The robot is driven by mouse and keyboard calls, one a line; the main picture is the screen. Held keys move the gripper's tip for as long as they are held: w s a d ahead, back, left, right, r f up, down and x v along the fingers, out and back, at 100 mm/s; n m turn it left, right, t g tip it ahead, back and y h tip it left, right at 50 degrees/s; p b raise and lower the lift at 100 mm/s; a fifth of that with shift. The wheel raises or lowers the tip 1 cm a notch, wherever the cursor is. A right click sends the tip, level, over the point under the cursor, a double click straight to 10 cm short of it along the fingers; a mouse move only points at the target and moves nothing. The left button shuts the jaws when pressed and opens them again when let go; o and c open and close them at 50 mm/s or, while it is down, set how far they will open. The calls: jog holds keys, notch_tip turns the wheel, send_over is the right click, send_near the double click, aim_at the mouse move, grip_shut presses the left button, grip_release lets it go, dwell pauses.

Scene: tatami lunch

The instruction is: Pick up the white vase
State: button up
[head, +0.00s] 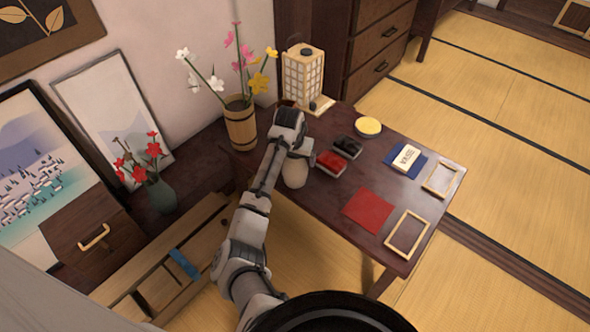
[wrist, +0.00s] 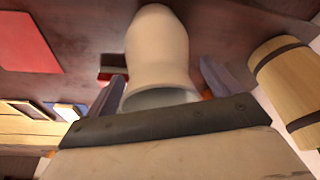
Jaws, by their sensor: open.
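The white vase (wrist: 158,48) stands on the dark wooden table. In the wrist view it rises between the two fingers of my gripper (wrist: 160,84), its open mouth close to the palm. The gripper is open, with a finger on either side of the vase; I cannot tell whether either touches it. In the head view the vase (head: 295,174) shows just below my wrist, its upper part partly hidden by the arm. The fingertips are hidden in that view.
A wooden bucket vase (head: 240,126) with tall flowers stands left of the arm. A paper lantern (head: 303,76) is behind. Red and black boxes (head: 331,163) sit close on the right, with a red square (head: 368,211) nearer the front. A yellow bowl (head: 368,127) lies farther right.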

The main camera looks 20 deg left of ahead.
jog(key=shift+f, duration=0.15)
jog(key=shift+w, duration=0.1)
jog(key=c, duration=1.8)
